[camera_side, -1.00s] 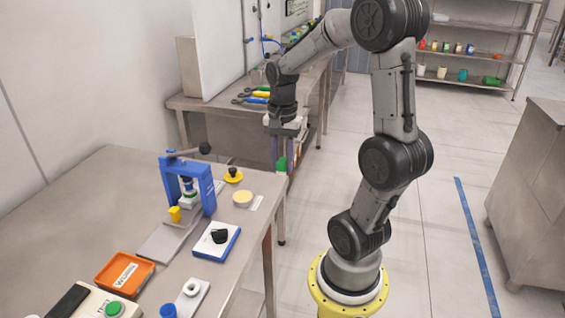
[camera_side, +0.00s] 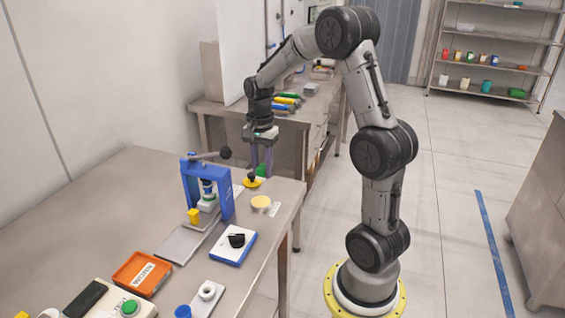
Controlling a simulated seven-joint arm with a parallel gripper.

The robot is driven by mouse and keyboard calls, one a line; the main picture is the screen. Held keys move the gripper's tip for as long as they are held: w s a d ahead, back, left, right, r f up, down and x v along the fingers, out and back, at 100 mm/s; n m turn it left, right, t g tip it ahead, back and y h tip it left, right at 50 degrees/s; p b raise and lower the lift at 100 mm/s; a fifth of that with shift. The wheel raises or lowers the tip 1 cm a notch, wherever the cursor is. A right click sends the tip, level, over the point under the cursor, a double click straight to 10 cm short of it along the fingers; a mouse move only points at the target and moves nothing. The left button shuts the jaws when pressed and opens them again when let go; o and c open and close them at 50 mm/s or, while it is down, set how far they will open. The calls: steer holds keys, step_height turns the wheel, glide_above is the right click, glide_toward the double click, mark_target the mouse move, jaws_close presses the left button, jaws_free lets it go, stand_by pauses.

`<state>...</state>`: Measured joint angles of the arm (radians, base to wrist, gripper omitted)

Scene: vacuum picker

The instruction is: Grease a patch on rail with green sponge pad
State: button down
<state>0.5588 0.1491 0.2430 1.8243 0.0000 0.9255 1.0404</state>
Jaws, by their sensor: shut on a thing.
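My gripper (camera_side: 262,170) is shut on the green sponge pad (camera_side: 262,171), which shows as a small green patch between its purple fingers. The fingers point down at the far right corner of the steel table, just behind and right of a yellow disc with a black knob (camera_side: 253,182). I cannot tell whether the pad touches anything. A grey metal strip (camera_side: 178,246), possibly the rail, lies in front of and under the blue press (camera_side: 228,195). I cannot make out a grease patch on it.
A round cream pad (camera_side: 261,202) and a blue-edged white block with a black piece (camera_side: 235,248) lie near the table's right edge. An orange tray (camera_side: 140,272) and a green button box (camera_side: 130,307) are in front. The table's left side (camera_side: 90,220) is clear.

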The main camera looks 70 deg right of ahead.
mark_target(261, 201)
steer(key=shift+w+a+f, duration=0.25)
steer(key=shift+a+f, duration=0.15)
steer(key=shift+f, duration=3.1)
steer(key=shift+f, duration=0.6)
steer(key=shift+r, duration=3.6)
